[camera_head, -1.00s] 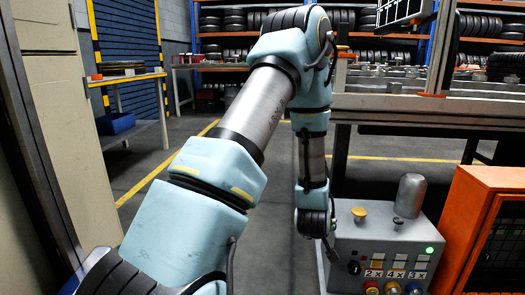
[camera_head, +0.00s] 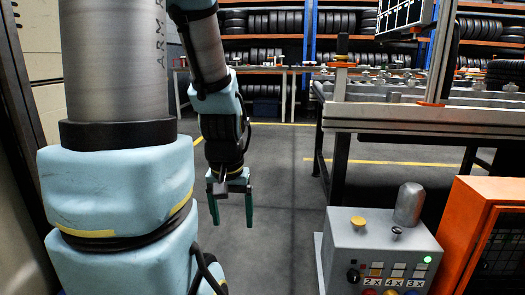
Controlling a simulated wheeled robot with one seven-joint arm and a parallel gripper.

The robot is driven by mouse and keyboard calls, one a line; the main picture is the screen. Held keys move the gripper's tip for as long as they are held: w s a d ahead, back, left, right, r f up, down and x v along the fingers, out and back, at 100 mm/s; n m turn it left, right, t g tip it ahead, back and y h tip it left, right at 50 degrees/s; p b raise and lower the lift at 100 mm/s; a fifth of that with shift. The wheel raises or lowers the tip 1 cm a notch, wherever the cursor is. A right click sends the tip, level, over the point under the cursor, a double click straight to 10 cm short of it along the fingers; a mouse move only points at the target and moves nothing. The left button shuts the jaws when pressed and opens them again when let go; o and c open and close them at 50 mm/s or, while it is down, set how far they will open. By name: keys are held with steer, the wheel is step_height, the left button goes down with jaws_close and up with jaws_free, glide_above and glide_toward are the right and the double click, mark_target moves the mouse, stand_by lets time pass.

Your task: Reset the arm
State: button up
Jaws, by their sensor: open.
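My arm, pale blue and grey, fills the left of the head view. My gripper (camera_head: 231,203) hangs from the arm's far end, left of the middle of the picture, with its fingers pointing down. Its two dark green fingers are apart, and nothing is seen between them. It is over the grey floor, to the left of the control box and apart from it.
A grey control box (camera_head: 342,236) with knobs and a lit green button stands at lower right. An orange cabinet (camera_head: 463,215) is beside it. A conveyor bench (camera_head: 385,117) is behind. Tyre racks (camera_head: 264,23) line the back. The middle floor (camera_head: 285,187) is clear.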

step_height(320, 180, up, 30)
steer(key=p, duration=2.8)
steer(key=shift+p, duration=0.35)
steer(key=shift+r, duration=0.1)
